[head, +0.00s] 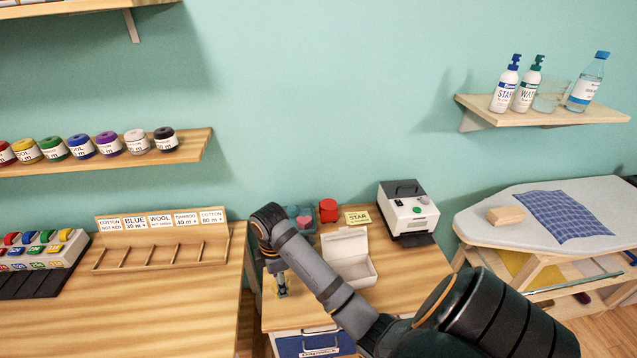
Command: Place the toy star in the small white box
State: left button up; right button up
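The small white box (358,272) stands open on the middle table, its lid raised at the back. Its visible inside looks empty, though my arm crosses in front of its left side. My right arm reaches in from the lower right, and its gripper (281,291) points down over the table's left part, left of the box. A small yellow patch shows at the gripper; it may be the toy star, but it is too small and covered to be sure. I cannot tell whether the fingers are shut on it. My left gripper is not in view.
Behind the box are a teal tray (292,211) with a pink heart shape, a red object (328,210), a "STAR" card (357,217) and a white machine (408,212). A wooden rack (160,256) stands left; an ironing board (560,215) right. The table's right front is clear.

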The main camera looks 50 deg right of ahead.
aim_at(349, 277)
jog(key=k+l+u, duration=0.1)
jog(key=l+u, duration=0.15)
jog(key=u, duration=0.25)
jog(key=k+l+u, duration=0.15)
jog(key=u, duration=0.35)
jog(key=k+l, duration=1.1)
